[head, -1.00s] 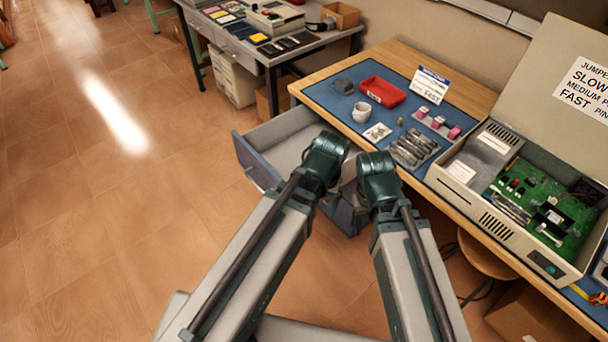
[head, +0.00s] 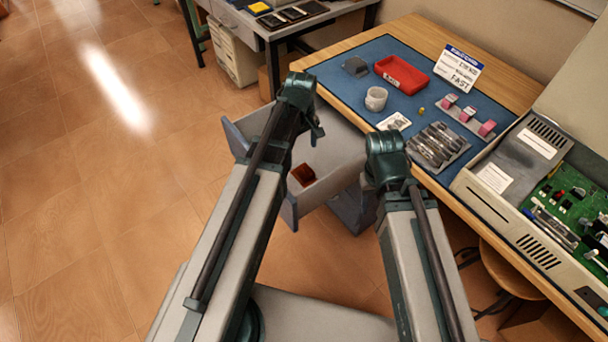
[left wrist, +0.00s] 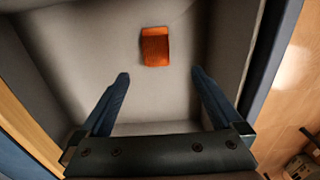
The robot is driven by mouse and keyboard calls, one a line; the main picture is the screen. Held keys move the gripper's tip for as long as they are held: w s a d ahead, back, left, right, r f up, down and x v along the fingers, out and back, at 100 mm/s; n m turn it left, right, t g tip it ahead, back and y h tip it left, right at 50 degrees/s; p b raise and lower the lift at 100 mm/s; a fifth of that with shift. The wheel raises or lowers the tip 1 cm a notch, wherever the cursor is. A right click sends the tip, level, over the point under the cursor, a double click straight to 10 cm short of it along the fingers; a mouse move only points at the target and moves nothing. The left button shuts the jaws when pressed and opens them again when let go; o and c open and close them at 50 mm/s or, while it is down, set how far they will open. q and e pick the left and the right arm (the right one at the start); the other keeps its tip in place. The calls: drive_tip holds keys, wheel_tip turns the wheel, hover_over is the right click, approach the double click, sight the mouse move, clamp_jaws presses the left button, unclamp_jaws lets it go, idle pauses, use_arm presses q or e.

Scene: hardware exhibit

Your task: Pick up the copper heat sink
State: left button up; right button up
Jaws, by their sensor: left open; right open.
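The copper heat sink (head: 303,174) is a small orange-brown finned block lying on the floor of the open grey drawer (head: 335,150). In the left wrist view the heat sink (left wrist: 155,47) lies just beyond the fingertips, roughly centred between them. My left gripper (head: 316,130) is above the drawer; its two fingers (left wrist: 159,73) are spread wide with nothing between them, apart from the heat sink. My right gripper (head: 386,160) is beside the bench's front edge, to the right of the drawer; its fingers are hidden behind its wrist and it holds nothing I can see.
An open case with a green circuit board (head: 575,210) stands at right. Drawer walls surround the heat sink. Floor at left is clear.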

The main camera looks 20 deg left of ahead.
sight(304, 171)
use_arm(q)
wheel_tip(304, 171, down, 8)
drive_tip(key=b, duration=0.7)
drive_tip(key=shift+r, duration=0.15)
drive_tip(key=f+b, duration=0.5)
drive_tip(key=shift+w+d+f, duration=0.1)
drive_tip(key=shift+w+d, duration=0.15)
drive_tip(key=c, duration=1.1)
drive_tip(key=shift+o, duration=0.2)
wheel_tip(304, 171, up, 10)
drive_tip(key=p, duration=1)
drive_tip(key=shift+r, duration=0.25)
